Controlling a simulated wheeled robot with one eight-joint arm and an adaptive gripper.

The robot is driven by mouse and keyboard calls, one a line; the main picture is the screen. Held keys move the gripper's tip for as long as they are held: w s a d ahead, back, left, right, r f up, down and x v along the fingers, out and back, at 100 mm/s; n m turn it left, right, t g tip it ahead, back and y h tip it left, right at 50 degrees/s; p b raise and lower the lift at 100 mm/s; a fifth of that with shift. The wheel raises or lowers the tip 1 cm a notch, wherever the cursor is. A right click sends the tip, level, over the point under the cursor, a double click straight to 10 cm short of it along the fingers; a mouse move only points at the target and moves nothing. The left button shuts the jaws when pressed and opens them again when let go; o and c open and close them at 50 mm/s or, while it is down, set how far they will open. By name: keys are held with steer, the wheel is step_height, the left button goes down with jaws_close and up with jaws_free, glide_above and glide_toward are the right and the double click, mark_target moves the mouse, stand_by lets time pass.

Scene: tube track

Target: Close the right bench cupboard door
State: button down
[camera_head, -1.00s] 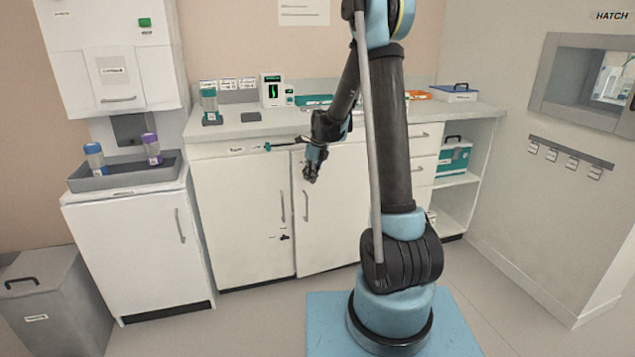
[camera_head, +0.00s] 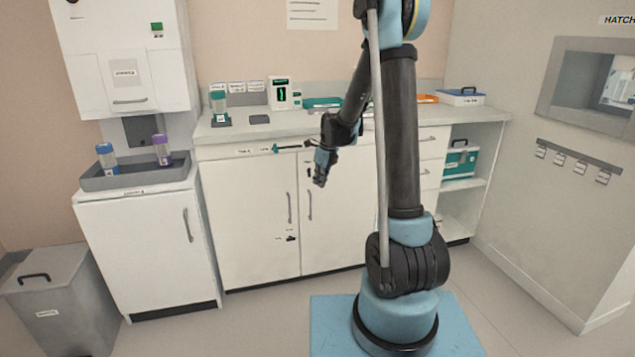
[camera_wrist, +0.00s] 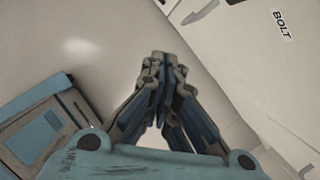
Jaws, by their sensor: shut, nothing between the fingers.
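The right bench cupboard door (camera_head: 335,235) is a white panel under the counter, with a grey upright handle (camera_head: 310,205) near its left edge. It looks flush or nearly flush with the left cupboard door (camera_head: 255,220); a small gap cannot be ruled out. My arm hides its right part. My gripper (camera_head: 320,182) is shut and empty, pointing down in front of the upper part of the right door. Whether it touches the door cannot be told. In the wrist view my gripper's fingertips (camera_wrist: 160,60) meet above bare floor, with a white panel to the right.
A small dark fitting (camera_head: 290,238) is on the left door. Open shelves with a teal case (camera_head: 460,162) stand right. The floor before the left door is clear.

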steer(key=a+v, duration=0.2)
steer(key=v, duration=0.6)
steer(key=s+d+r+n, duration=0.5)
steer(key=s+d+n, duration=0.1)
steer(key=s, duration=0.4)
steer(key=s+d+f+n, duration=0.2)
steer(key=s+n, duration=0.4)
steer(key=s, duration=0.3)
steer(key=s+d+f+n+h, duration=0.1)
steer(key=s+d+f+n, duration=0.2)
steer(key=s, duration=0.7)
steer(key=s+d+f+n+h, duration=0.1)
steer(key=s+d+f+n, duration=0.2)
steer(key=s+n, duration=0.7)
steer(key=d+n, duration=0.1)
steer(key=d, duration=0.1)
steer(key=shift+d+f, duration=0.25)
steer(key=shift+d, duration=0.15)
steer(key=shift+s, duration=0.1)
steer(key=shift+w+f, duration=0.2)
steer(key=shift+w, duration=0.25)
